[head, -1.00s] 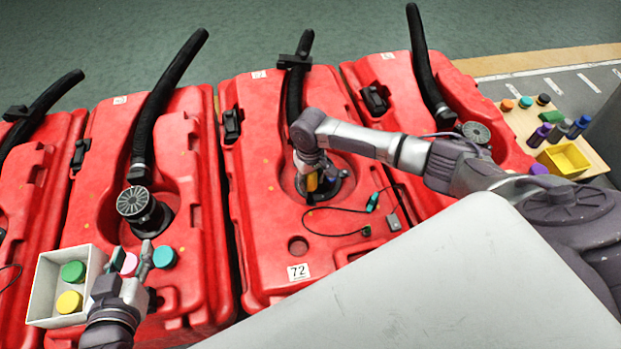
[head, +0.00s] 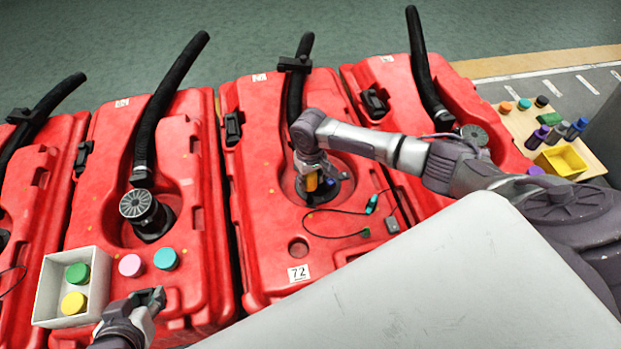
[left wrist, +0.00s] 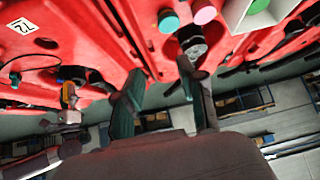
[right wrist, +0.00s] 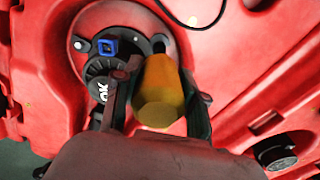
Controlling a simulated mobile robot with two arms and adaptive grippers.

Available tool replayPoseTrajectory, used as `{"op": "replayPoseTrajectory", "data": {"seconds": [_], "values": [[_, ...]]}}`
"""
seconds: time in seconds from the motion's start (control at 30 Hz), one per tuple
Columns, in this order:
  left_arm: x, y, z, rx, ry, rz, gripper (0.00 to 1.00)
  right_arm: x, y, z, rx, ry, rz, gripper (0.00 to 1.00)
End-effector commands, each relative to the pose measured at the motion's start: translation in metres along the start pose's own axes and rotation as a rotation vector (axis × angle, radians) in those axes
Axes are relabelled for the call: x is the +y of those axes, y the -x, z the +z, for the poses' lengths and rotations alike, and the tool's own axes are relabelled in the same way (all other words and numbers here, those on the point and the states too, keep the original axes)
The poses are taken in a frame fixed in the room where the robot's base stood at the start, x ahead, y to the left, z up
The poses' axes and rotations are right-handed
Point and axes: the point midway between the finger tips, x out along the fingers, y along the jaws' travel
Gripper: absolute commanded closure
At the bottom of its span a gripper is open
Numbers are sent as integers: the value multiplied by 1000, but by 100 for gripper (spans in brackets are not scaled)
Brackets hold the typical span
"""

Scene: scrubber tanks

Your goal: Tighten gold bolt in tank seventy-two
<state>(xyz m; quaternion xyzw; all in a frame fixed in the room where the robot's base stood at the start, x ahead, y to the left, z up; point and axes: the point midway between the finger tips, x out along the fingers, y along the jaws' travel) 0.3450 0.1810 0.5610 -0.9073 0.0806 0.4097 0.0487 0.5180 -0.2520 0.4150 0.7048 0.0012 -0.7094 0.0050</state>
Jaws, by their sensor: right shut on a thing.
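Tank seventy-two (head: 270,230) is the red tank in the middle of the head view, with its label "72" (head: 299,273) near the front. My right gripper (head: 312,182) is over the round recess in its top. In the right wrist view it is shut on a gold faceted piece (right wrist: 160,85), which looks like the gold bolt. The piece stands beside a black round fitting (right wrist: 108,68) with a blue square part; its lower end is hidden. My left gripper (head: 156,297) is empty, in front of the pink and teal caps; its fingers are apart in the left wrist view (left wrist: 160,75).
A white box (head: 52,265) with green and yellow caps sits on the tank to the left, beside a pink cap (head: 131,265) and a teal cap (head: 166,258). Black hoses rise behind. A dark cable (head: 335,235) lies on tank seventy-two. A table with bottles (head: 555,130) stands right.

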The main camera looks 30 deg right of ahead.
Motion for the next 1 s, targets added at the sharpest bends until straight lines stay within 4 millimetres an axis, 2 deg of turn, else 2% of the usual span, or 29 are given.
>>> {"op": "replayPoseTrajectory", "data": {"seconds": [0.4,1.0], "values": [[-4,11,33,-171,4,-10,60,0,8,-1,2,0,-1,100],[-9,47,61,-387,12,-20,60,0,31,0,1,-1,-1,100]]}}
